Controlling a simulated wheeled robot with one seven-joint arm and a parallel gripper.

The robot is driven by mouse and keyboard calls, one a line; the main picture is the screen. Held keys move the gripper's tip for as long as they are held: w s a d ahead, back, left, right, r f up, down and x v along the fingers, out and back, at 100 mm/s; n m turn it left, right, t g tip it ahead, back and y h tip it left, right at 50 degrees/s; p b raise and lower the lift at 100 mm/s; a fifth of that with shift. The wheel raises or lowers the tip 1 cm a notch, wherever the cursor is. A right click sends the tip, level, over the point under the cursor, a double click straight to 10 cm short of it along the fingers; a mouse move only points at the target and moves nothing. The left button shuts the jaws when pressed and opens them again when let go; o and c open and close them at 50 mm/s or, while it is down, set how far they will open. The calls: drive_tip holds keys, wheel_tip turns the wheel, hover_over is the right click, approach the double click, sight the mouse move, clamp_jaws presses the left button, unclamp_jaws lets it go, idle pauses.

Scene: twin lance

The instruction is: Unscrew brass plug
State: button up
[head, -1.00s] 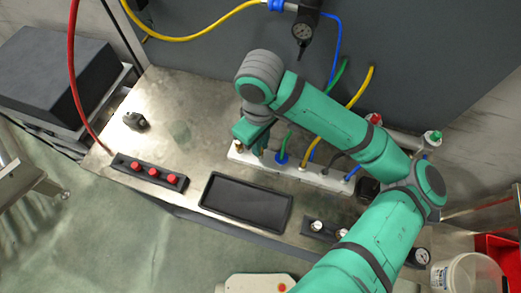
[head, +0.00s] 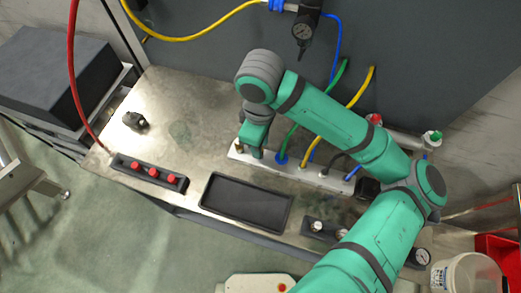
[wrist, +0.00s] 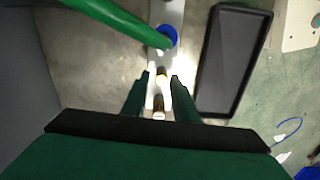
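The white manifold bar (head: 312,177) lies along the bench with several hose fittings on top. A brass plug (head: 239,146) stands at its left end, just left of my gripper (head: 257,153). In the wrist view two brass fittings show on the bar: one (wrist: 162,76) between my fingertips and one (wrist: 159,113) nearer the palm. My gripper (wrist: 163,77) has a finger on each side of the farther fitting, with narrow gaps visible. I cannot tell how high the fingertips are above it. In the head view my gripper hides this fitting.
A blue-collared port (wrist: 167,36) with a green hose (wrist: 115,18) is close ahead along the bar. A black tray (head: 246,203) lies in front of the bar. A red-button strip (head: 150,172) and a dark knob (head: 135,121) are left, with bare bench between.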

drive_tip(key=m, duration=0.6)
drive_tip(key=shift+s+m, duration=0.1)
drive_tip(key=shift+m, duration=0.2)
drive_tip(key=m, duration=0.5)
drive_tip(key=shift+s, duration=0.1)
drive_tip(key=m, duration=0.7)
drive_tip(key=shift+d, duration=0.1)
drive_tip(key=m, duration=0.6)
drive_tip(key=shift+s, duration=0.1)
clamp_jaws()
drive_tip(key=n, duration=0.3)
drive_tip(key=shift+s, duration=0.1)
